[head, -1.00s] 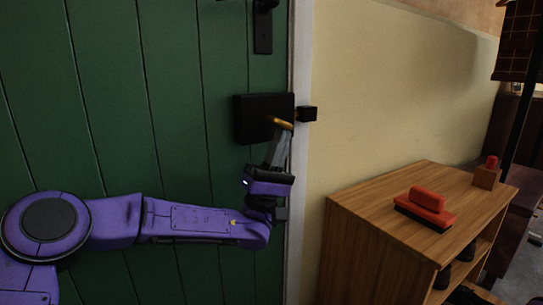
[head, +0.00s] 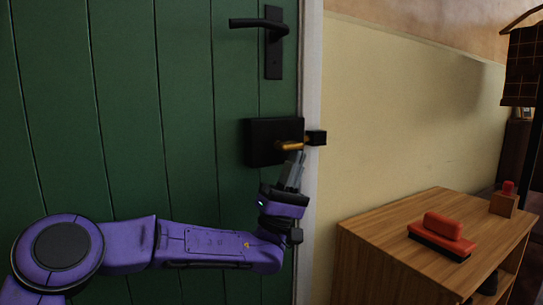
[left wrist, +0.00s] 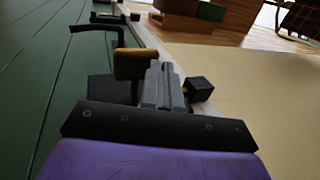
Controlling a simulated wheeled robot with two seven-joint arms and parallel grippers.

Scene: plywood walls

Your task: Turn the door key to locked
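The golden-brown door key (head: 289,146) sticks out from the black lock box (head: 260,142) on the green door's right edge, its handle lying roughly level. It also shows in the left wrist view (left wrist: 136,65). A short brass-coloured piece (head: 308,138) shows between the lock box and a small black block (head: 317,138) on the frame. My left gripper (head: 296,160) is just below the key. In the left wrist view its grey fingers (left wrist: 161,82) look closed together, right beside the key, not around it. I cannot tell whether they touch it. My right gripper is out of view.
A black door handle (head: 262,25) is above the lock. The white door frame (head: 312,90) stands at its right. A wooden cabinet (head: 385,240) at right carries a red brush-like block (head: 442,232) and a small wooden block with a red top (head: 505,200).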

